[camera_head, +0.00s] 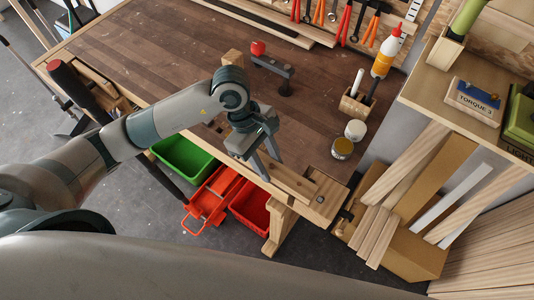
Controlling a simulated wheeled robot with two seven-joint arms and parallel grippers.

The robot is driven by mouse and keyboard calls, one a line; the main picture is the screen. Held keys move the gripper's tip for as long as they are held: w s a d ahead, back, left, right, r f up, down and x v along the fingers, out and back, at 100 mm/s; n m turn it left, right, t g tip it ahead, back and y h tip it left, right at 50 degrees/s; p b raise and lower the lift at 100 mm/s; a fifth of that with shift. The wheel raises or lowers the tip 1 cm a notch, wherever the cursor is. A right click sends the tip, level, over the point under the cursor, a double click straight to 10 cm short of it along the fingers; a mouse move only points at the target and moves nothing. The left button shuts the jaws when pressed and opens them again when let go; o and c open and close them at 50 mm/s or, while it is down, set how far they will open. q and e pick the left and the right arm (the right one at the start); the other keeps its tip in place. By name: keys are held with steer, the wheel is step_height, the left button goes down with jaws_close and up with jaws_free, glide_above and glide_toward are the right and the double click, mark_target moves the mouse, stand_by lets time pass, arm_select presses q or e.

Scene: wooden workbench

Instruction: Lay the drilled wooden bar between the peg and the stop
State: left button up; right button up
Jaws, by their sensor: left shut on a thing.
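My left gripper (267,162) reaches down over the front right part of the workbench. It is shut on a pale wooden bar (292,184), which lies along the bench's front edge and points toward the lower right. The gripper hides the bar's left end; its drilled holes are too small to make out. A wooden end piece (327,193) with small dark spots is close to the bar's right end. I cannot tell whether they touch, nor pick out the peg and the stop with certainty. My right gripper is not in view.
The workbench (165,45) is largely clear on the left. A red-knobbed clamp (272,66) and a small wooden block (232,58) stand at the back. Green (185,158) and red bins (250,206) sit below the front edge.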

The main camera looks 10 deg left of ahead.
arm_select(q)
steer(key=w+f, duration=0.1)
steer(key=w, duration=0.1)
steer(key=w+a+f+b, duration=0.1)
steer(key=w+f, duration=0.1)
steer(key=w+a+f+b, duration=0.1)
steer(key=w, duration=0.2)
steer(key=shift+w+f, duration=0.1)
steer(key=shift+f, duration=0.3)
steer(key=shift+w+a+f, duration=0.15)
steer(key=shift+w+a, duration=0.05)
steer(key=shift+w, duration=0.25)
step_height(320, 180, down, 4)
steer(key=shift+r+b, duration=0.15)
steer(key=shift+b, duration=0.6)
steer(key=shift+f, duration=0.2)
steer(key=o, duration=1.2)
